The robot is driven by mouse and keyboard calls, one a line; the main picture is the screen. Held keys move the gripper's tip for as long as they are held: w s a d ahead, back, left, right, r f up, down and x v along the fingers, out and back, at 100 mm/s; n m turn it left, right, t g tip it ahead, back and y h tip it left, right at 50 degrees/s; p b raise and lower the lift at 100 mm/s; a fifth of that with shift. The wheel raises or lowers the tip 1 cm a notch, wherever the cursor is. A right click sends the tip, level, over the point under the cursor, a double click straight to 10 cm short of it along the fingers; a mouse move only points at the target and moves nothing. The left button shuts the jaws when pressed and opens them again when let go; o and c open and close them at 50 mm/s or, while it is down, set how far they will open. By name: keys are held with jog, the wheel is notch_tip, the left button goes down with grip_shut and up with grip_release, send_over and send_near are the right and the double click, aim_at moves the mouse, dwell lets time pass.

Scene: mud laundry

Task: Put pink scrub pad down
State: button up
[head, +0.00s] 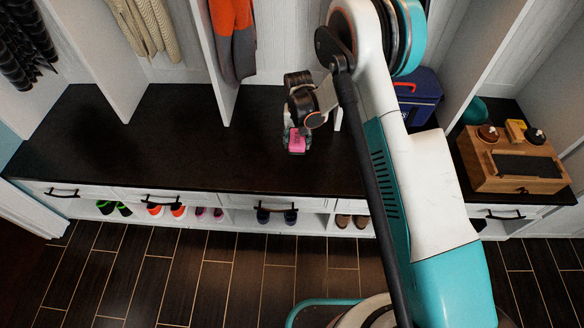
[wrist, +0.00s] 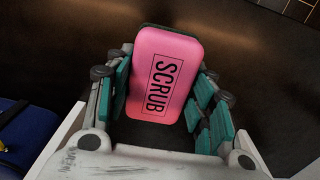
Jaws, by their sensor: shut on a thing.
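The pink scrub pad (wrist: 165,75) has a dark underside and the word SCRUB on its face. It is held between the two teal-padded fingers of my gripper (wrist: 163,105) in the wrist view. In the head view the pad (head: 297,141) shows at the tip of my gripper (head: 297,132), over the dark bench top (head: 180,140). I cannot tell whether the pad touches the bench.
A blue bag (head: 420,92) stands behind my arm, and it also shows at the wrist view's left edge (wrist: 30,135). A wooden box (head: 510,165) sits at the right. Shoes line the cubbies below the bench. The bench left of my gripper is clear.

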aim_at(297, 170)
notch_tip(297, 170, down, 16)
jog(key=b, duration=0.5)
jog(key=shift+f, duration=0.2)
jog(key=shift+f, duration=0.25)
jog(key=o, duration=1.2)
jog(key=shift+f, duration=0.2)
jog(key=shift+r, duration=0.15)
